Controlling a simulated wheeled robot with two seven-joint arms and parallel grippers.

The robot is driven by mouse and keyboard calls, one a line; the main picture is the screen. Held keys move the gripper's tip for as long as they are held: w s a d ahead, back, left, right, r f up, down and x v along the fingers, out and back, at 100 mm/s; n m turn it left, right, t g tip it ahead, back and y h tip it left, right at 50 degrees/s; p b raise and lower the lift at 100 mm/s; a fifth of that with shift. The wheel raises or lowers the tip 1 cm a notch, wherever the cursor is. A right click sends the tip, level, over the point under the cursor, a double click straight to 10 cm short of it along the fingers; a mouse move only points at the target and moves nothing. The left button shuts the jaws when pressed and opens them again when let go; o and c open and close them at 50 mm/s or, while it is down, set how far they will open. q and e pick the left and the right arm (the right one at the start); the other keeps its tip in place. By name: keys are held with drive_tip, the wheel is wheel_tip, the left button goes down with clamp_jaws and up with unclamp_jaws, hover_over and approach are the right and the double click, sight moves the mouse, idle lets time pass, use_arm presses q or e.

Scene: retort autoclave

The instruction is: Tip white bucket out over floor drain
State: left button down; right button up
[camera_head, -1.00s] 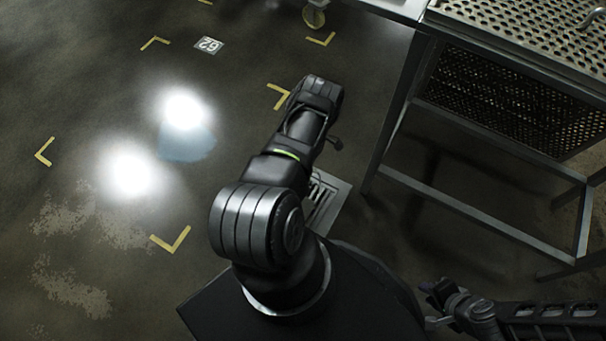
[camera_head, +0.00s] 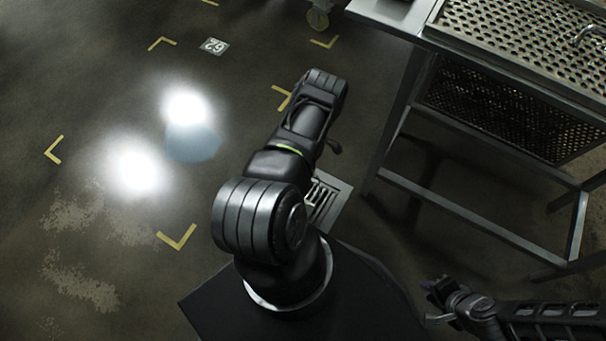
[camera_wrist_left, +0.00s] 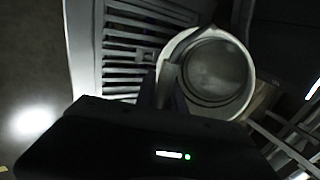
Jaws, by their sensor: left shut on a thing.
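The white bucket (camera_wrist_left: 247,82) shows in the left wrist view, its round mouth facing the camera and its inside greyish. I cannot tell whether it holds liquid. My left gripper (camera_wrist_left: 170,85) is shut on the bucket's rim at its left side. The slotted floor drain (camera_wrist_left: 118,45) lies just left of the bucket in that view. In the head view the drain (camera_head: 324,203) is partly covered by my left arm, and the bucket and left gripper are hidden. My right gripper (camera_head: 436,304) is at the lower right, empty, its fingers apart.
A steel table frame (camera_head: 480,215) with a perforated top (camera_head: 520,40) stands right of the drain. A pale blue patch (camera_head: 192,145) lies on the floor among yellow corner marks (camera_head: 178,238). A caster wheel (camera_head: 318,18) shows at the top. Open floor lies left.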

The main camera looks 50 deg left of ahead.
use_arm(q)
drive_tip(key=s+r+p, duration=0.1)
drive_tip(key=p, duration=0.1)
drive_tip(key=s+r+p, duration=0.1)
drive_tip(key=p, duration=0.1)
drive_tip(key=shift+s+d+r, duration=0.1)
drive_tip(key=shift+d+r, duration=0.1)
drive_tip(key=shift+d, duration=0.2)
idle(0.4)
drive_tip(key=shift+s+d+r+t+p, duration=0.15)
drive_tip(key=shift+s+d+r+p, duration=0.1)
drive_tip(key=shift+s+r+p, duration=0.5)
drive_tip(key=shift+s+d+r+t+p, duration=0.25)
drive_tip(key=shift+s+p, duration=0.25)
drive_tip(key=shift+p, duration=0.55)
drive_tip(key=shift+r, duration=0.1)
drive_tip(key=s+p, duration=0.1)
drive_tip(key=s+d+r+p, duration=0.1)
drive_tip(key=s+r+p, duration=0.1)
drive_tip(key=p, duration=0.1)
drive_tip(key=shift+s+d, duration=0.15)
drive_tip(key=shift+s, duration=0.15)
